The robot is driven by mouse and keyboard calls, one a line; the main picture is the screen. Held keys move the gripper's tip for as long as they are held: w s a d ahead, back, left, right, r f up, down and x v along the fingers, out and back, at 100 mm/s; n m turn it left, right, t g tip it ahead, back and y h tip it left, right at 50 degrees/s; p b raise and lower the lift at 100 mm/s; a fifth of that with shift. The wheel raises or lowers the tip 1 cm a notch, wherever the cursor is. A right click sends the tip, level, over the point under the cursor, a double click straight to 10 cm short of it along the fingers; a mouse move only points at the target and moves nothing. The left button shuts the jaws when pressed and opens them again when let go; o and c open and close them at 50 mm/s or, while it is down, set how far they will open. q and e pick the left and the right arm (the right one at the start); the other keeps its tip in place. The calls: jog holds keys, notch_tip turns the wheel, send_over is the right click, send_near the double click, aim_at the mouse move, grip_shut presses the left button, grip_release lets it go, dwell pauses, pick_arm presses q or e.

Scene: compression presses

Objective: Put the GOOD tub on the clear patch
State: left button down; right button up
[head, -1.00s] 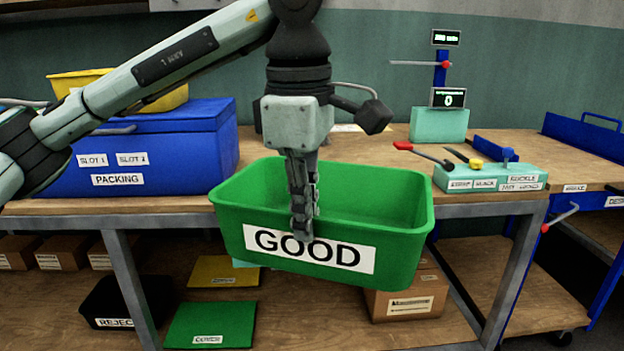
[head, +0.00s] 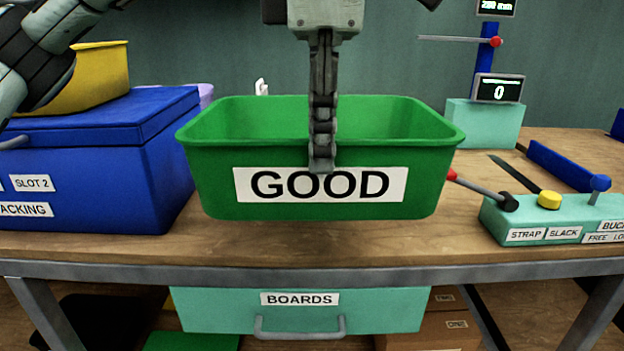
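The green GOOD tub (head: 215,185) is in the middle of the head view, its label facing me. It looks level and seems to hang over the wooden bench top (head: 300,243); whether its underside touches the wood I cannot tell. My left gripper (head: 322,150) points down at the middle of the tub's near wall and is shut on it, with a finger in front of the wall over the label. The other finger is hidden. The bench stretch under and in front of the tub shows no objects. My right gripper is not in view.
A blue PACKING box (head: 95,170) with a yellow tub (head: 95,78) on it stands close on the left. A teal strap tool block (head: 555,222) with levers is close on the right. A teal stand (head: 485,122) with displays is behind. A BOARDS drawer (head: 385,310) sits below the bench top.

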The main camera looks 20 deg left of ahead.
pick_arm(q)
jog(key=w+a+f, duration=0.1)
jog(key=w+f, duration=0.1)
jog(key=w, duration=0.1)
jog(key=w+a+f, duration=0.1)
jog(key=w+f, duration=0.1)
jog(key=w, duration=0.2)
jog(key=w+a+f, duration=0.1)
jog(key=w+f, duration=0.1)
jog(key=w, duration=0.2)
jog(key=shift+f+p, duration=0.35)
jog(key=shift+w+a+f, duration=0.1)
jog(key=shift+f, duration=0.4)
notch_tip(320, 180, down, 3)
jog(key=shift+f, duration=0.1)
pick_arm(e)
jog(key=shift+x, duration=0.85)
pick_arm(q)
jog(key=shift+f, duration=0.1)
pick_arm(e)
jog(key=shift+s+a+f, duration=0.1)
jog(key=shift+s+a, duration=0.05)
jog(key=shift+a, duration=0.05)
pick_arm(q)
jog(key=c, duration=2.2)
grip_release()
jog(key=o, duration=0.5)
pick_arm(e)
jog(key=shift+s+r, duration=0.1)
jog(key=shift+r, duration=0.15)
